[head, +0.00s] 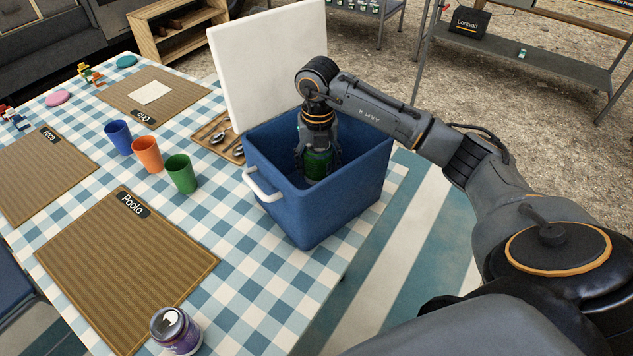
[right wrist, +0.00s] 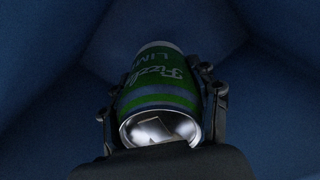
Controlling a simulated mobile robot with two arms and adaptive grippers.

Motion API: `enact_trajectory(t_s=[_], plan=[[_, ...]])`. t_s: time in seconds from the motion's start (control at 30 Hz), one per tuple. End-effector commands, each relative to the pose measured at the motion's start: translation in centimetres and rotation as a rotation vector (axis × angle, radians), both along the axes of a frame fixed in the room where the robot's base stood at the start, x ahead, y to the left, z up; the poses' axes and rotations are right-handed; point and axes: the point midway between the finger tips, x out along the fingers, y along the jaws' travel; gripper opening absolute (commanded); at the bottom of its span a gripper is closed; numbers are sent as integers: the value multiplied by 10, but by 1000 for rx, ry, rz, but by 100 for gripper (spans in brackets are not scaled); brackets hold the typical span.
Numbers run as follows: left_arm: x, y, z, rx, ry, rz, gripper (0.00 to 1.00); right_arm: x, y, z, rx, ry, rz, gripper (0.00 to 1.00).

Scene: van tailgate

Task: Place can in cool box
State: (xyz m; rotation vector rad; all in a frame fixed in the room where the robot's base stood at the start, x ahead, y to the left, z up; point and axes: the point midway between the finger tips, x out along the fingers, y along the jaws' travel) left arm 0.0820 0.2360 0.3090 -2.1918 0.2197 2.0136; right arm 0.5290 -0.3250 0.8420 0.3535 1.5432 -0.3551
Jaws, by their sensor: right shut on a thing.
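The blue cool box (head: 315,222) stands on the checked tablecloth with its white lid (head: 262,62) raised at the back. My right gripper (head: 318,160) reaches down inside the box and is shut on a green can (head: 318,167). In the right wrist view the green lime can (right wrist: 162,85) sits between the fingers (right wrist: 165,100), with blue box walls around it. The can's lower end is hard to see, so I cannot tell if it touches the box floor. A second can, purple (head: 175,328), stands at the table's near edge. My left gripper is not in view.
Blue (head: 118,136), orange (head: 147,154) and green (head: 181,173) cups stand left of the box. A small wooden tray with cutlery (head: 219,137) lies beside the box. Several woven placemats, one marked Paola (head: 130,265), cover the table. A metal shelf (head: 530,60) stands at the back right.

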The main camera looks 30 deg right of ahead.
Motion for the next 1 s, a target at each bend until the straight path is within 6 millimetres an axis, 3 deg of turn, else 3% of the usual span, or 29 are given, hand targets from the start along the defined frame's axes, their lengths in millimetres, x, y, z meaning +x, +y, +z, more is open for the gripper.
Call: enact_trajectory(t_s=[0.47, 0.83, 0.87, 0.93, 1.0], plan=[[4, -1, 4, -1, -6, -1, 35, 0, 0, -52, 0, 0, 0, 7], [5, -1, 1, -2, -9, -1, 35, 1, 0, -58, 0, -2, 0, 7], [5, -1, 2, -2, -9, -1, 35, 0, 0, -58, 0, -1, 0, 65], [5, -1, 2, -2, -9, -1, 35, 0, 0, -57, 0, -1, 0, 79], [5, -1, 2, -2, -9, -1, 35, 0, 0, -57, 0, -1, 0, 84]])
